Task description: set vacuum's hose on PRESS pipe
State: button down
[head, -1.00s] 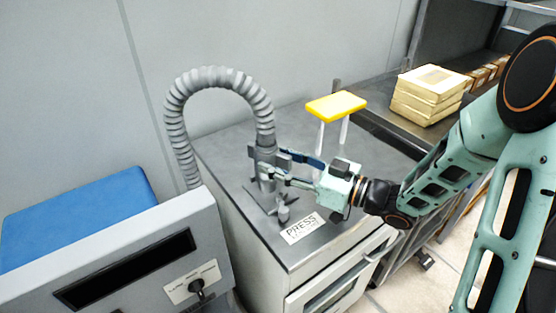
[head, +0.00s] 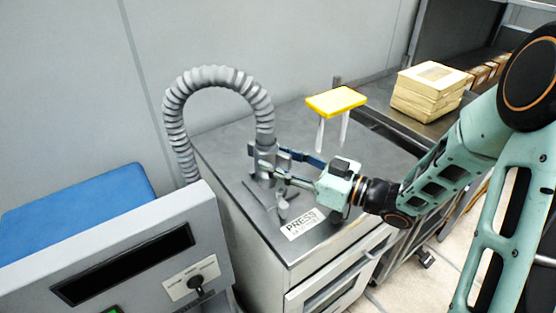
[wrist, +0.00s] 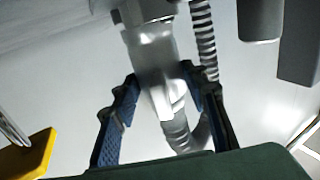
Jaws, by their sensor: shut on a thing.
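The grey ribbed hose (head: 222,76) arches up from behind the grey cabinet and comes down over the PRESS cabinet top (head: 375,160). My gripper (head: 268,168) is shut on the hose's smooth end piece, which stands about upright. In the wrist view, the blue fingers (wrist: 162,100) lie on both sides of the grey end piece (wrist: 150,50). A dark bracket and a short grey stub (head: 283,211) sit just below and in front of it, behind the PRESS label (head: 302,223). I cannot tell whether the hose end touches the pipe, as the fingers and bracket hide the joint.
A yellow-topped handle (head: 336,101) on two posts stands behind my gripper; its yellow part also shows in the wrist view (wrist: 28,157). A control panel with a black knob (head: 195,282) is at front left, a blue pad (head: 75,215) behind it. Pale boxes (head: 430,90) sit at right.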

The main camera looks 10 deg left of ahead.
jog(key=shift+f, duration=0.25)
jog(key=c, duration=1.1)
grip_release()
jog(key=shift+s+f, duration=0.1)
jog(key=shift+f, duration=0.15)
jog(key=shift+s+d+f, duration=0.1)
jog(key=shift+d, duration=0.4)
jog(key=v, duration=0.7)
jog(key=r+v, duration=0.1)
jog(key=v, duration=0.3)
jog(key=shift+r, duration=0.1)
